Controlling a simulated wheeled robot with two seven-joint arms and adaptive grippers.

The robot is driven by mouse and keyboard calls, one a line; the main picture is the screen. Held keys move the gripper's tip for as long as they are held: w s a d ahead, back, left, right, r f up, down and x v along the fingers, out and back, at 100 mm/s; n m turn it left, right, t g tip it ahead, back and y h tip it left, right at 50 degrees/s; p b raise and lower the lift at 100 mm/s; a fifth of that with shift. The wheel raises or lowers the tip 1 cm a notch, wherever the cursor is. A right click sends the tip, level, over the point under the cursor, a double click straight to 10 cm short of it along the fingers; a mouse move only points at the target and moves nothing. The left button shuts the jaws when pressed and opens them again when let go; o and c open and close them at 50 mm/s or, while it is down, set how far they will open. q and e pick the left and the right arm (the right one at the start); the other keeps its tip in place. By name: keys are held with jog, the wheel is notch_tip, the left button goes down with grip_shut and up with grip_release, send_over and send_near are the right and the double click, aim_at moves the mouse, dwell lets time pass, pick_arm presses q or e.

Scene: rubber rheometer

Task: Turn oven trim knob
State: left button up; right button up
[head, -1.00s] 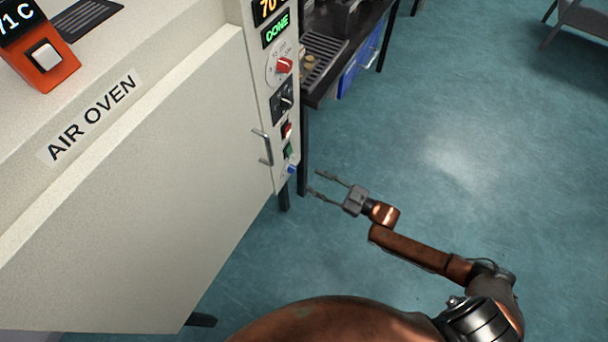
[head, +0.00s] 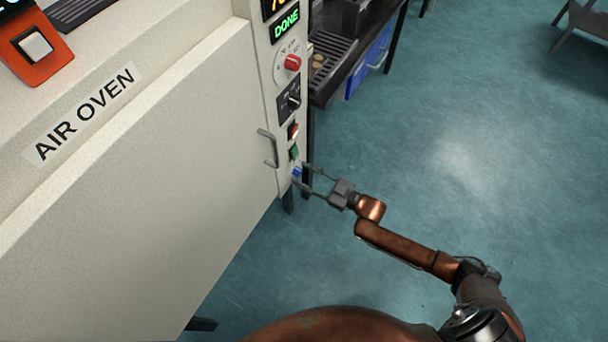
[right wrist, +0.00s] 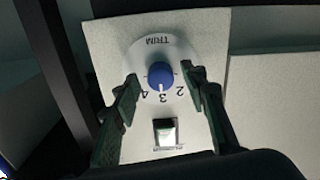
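The trim knob (right wrist: 160,76) is blue with a white pointer line and sits on a round white dial marked TRIM with numbers. In the right wrist view it appears upside down, its pointer toward the 3. In the head view the blue knob (head: 297,172) is low on the oven's control strip. My right gripper (head: 304,174) is open at the knob. In the wrist view its two fingers (right wrist: 160,77) stand on either side of the knob, with a gap on each side. The air oven (head: 150,190) fills the left of the head view. My left gripper is not in view.
Above the trim knob are a green switch (head: 294,153), a red switch (head: 293,132), a black selector (head: 290,100) and a red knob (head: 292,62). The door handle (head: 268,148) juts out beside them. A dark bench (head: 325,90) stands behind. Open floor lies right.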

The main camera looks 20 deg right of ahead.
grip_shut()
dwell(0.4)
jog(key=shift+m, duration=0.4)
jog(key=m+p, duration=0.1)
jog(key=m, duration=0.1)
jog(key=shift+s+m, duration=0.1)
jog(key=shift+m, duration=0.3)
jog(key=m+p, duration=0.1)
jog(key=m, duration=0.1)
jog(key=shift+m, duration=0.3)
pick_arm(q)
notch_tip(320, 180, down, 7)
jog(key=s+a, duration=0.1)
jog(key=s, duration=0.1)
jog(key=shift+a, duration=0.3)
pick_arm(e)
jog(key=shift+f+m, duration=0.1)
jog(key=shift+m, duration=0.7)
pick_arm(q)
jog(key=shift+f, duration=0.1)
pick_arm(e)
jog(key=shift+o, duration=0.6)
grip_release()
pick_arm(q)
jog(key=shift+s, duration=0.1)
